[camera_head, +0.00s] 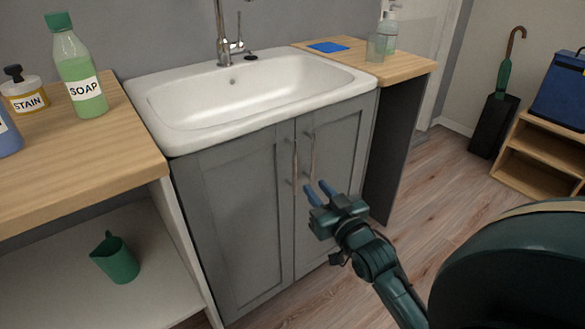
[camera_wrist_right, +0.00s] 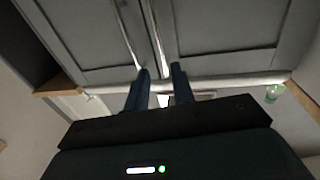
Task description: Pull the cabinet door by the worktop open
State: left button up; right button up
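The grey two-door cabinet (camera_head: 240,215) stands under the white sink, between two wooden worktops. Both doors look shut. Each has an upright bar handle near the middle seam: the left door's handle (camera_head: 294,163) and the right door's handle (camera_head: 312,155). My right gripper (camera_head: 318,190) is open and empty, with its blue fingers just in front of the handles' lower ends. In the right wrist view, which looks upside down, the open fingers (camera_wrist_right: 159,70) point at the handles; I cannot tell whether they touch one. My left gripper is not in view.
The sink (camera_head: 250,95) overhangs the doors. The right worktop (camera_head: 410,67) holds a dispenser. Wooden floor (camera_head: 425,190) is clear at right, before a low shelf (camera_head: 540,155).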

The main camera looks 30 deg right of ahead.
aim_at(296, 164)
jog(key=w, duration=0.3)
jog(key=w+d+b, duration=0.1)
jog(key=w, duration=0.3)
jog(key=w+b, duration=0.1)
jog(key=w, duration=0.2)
jog(key=shift+w+d, duration=0.15)
jog(key=shift+w, duration=0.2)
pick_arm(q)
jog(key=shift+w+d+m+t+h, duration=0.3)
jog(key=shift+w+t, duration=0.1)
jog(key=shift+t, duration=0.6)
pick_arm(e)
jog(key=shift+w, duration=0.55)
jog(key=shift+c, duration=0.6)
grip_shut()
